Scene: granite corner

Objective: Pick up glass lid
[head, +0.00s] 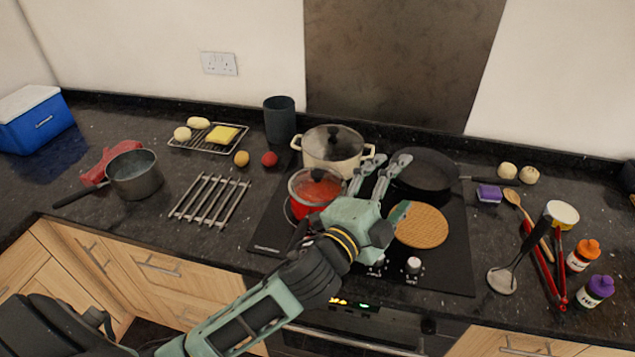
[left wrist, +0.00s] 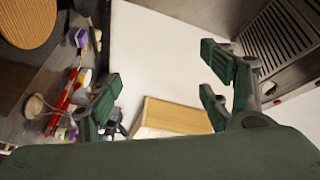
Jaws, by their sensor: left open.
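A glass lid (head: 333,140) with a dark knob covers the cream pot (head: 330,163) on the back of the hob. A second glass lid (head: 316,184) with a dark knob sits on the red pot (head: 302,208) in front of it. My left gripper (head: 383,167) is open and empty, above the hob to the right of both lids. Its spread fingers also show in the left wrist view (left wrist: 163,86), with nothing between them. Neither lid shows in the left wrist view. My left forearm passes in front of the red pot's lower right side. My right gripper is out of view.
A black frying pan (head: 425,172) stands right of the gripper, with a round woven trivet (head: 424,228) in front. A dark canister (head: 280,120) stands left of the cream pot. Utensils and bottles (head: 586,254) crowd the right counter. A metal rack (head: 211,200) lies left.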

